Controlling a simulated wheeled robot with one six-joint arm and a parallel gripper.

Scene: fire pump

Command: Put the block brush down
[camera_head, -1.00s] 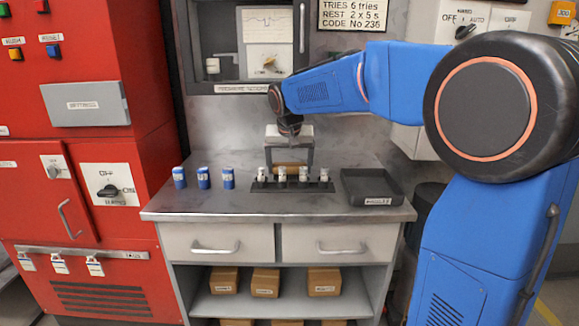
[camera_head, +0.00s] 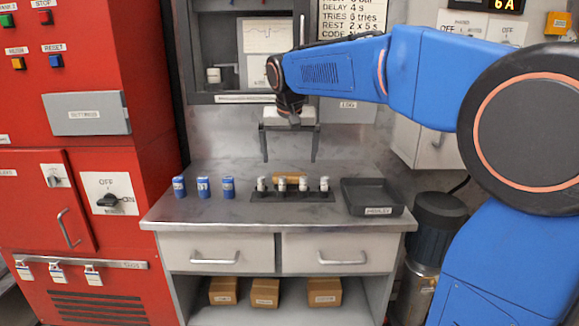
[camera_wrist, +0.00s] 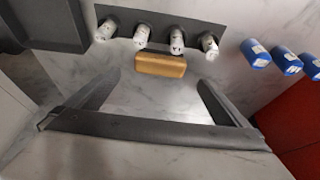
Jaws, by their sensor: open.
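The block brush (camera_head: 290,177) is a tan wooden block lying on the grey counter, just behind the dark rack of white-capped items. It also shows in the wrist view (camera_wrist: 160,65), beside the rack and apart from my fingers. My gripper (camera_head: 290,158) hangs above the counter, over the brush, with its two fingers spread wide and nothing between them. In the wrist view my gripper's fingers (camera_wrist: 158,85) stand apart on either side of bare counter. The underside of the brush is hidden.
The dark rack (camera_head: 291,196) holds several white-capped items. Several blue cylinders (camera_head: 203,187) stand to its left. An empty black tray (camera_head: 372,197) lies at the right. A recorder cabinet (camera_head: 247,55) hangs behind. The counter (camera_head: 235,210) is clear along its front edge.

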